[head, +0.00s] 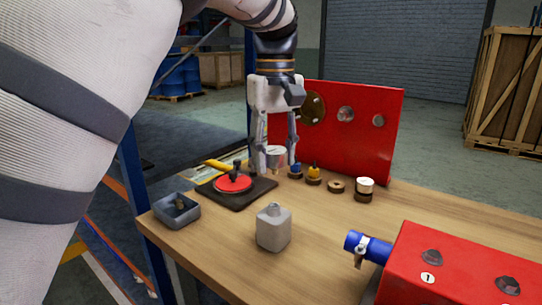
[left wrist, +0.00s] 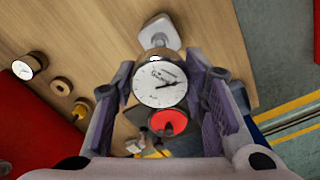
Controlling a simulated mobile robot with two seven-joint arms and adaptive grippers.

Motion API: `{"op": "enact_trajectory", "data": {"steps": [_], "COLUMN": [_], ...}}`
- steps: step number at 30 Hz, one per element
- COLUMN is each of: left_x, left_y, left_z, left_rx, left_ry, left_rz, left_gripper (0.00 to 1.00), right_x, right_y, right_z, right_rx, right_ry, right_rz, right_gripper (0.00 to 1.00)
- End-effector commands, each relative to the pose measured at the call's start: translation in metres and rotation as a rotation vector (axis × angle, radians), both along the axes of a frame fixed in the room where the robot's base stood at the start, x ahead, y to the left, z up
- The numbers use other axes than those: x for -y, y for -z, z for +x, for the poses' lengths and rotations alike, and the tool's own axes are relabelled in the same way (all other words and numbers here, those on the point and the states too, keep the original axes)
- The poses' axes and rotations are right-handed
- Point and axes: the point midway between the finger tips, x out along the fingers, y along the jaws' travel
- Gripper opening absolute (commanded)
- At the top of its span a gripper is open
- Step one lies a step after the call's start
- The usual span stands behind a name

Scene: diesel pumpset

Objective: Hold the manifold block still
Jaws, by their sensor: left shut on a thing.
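A red block (head: 450,265) with dark round ports, one marked 1, lies at the table's right front and looks like the manifold block. Its right part is cut off by the picture edge, and no gripper touches it. My left gripper (head: 276,158) is well away from it, at the back left of the table. It is shut on a small round gauge (head: 276,151) with a white dial. In the left wrist view the gauge (left wrist: 158,82) sits between both fingers, its dial facing the camera. My right gripper is out of view.
A blue hose (head: 368,246) with a clamp meets the red block. A grey bottle-like block (head: 273,228), a grey tray (head: 177,210) and a dark plate with a red disc (head: 233,183) stand left. A red panel (head: 350,130) rises behind several small fittings. The middle front is clear.

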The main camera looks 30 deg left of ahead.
Motion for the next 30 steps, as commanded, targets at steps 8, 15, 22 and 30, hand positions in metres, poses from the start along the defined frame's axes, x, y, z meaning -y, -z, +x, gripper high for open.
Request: {"op": "enact_trajectory", "data": {"steps": [8,15,22,30], "left_x": [0.000,0.000,0.001,0.001], "left_y": [0.000,0.009,0.025,0.025], "left_z": [0.000,0.000,0.000,0.000], "left_rx": [0.000,-0.002,-0.001,-0.001], "left_ry": [0.001,0.001,0.001,0.002], "left_rz": [0.000,0.000,0.001,0.001], "left_gripper": [0.00,0.00,0.00,0.00], "right_x": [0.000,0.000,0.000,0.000], "right_y": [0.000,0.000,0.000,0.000], "right_z": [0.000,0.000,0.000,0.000], "right_rx": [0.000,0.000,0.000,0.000], "right_ry": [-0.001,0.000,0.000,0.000], "right_rz": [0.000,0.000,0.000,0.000], "right_gripper": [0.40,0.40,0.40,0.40]}}
